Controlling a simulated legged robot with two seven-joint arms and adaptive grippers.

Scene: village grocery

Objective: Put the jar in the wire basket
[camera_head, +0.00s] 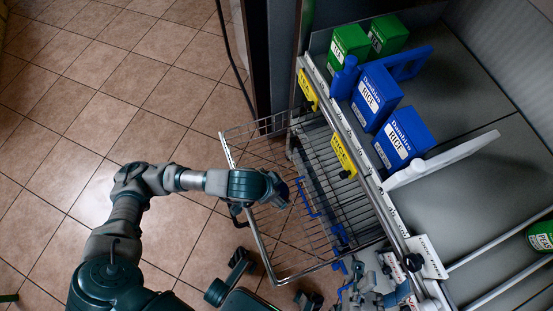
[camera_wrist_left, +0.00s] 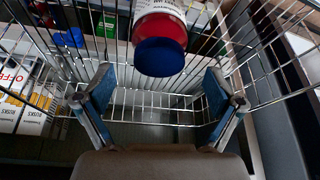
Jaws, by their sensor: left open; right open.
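The wire basket (camera_head: 262,250) hangs beside the shelf front. Its wires also show in the left wrist view (camera_wrist_left: 150,100). The jar (camera_wrist_left: 161,42), with a blue lid, red body and white label, is beyond and between my left fingertips, apart from both, with basket wires around and behind it. I cannot tell whether it rests on the basket floor. I cannot make out the jar in the head view. My left gripper (camera_head: 288,192) is over the basket, open; its open fingers show in the wrist view (camera_wrist_left: 162,98). My right gripper (camera_head: 341,252) is open and empty by the basket's right side.
A dark post (camera_head: 268,60) rises behind the basket. The tiled floor (camera_head: 120,70) at left is clear.

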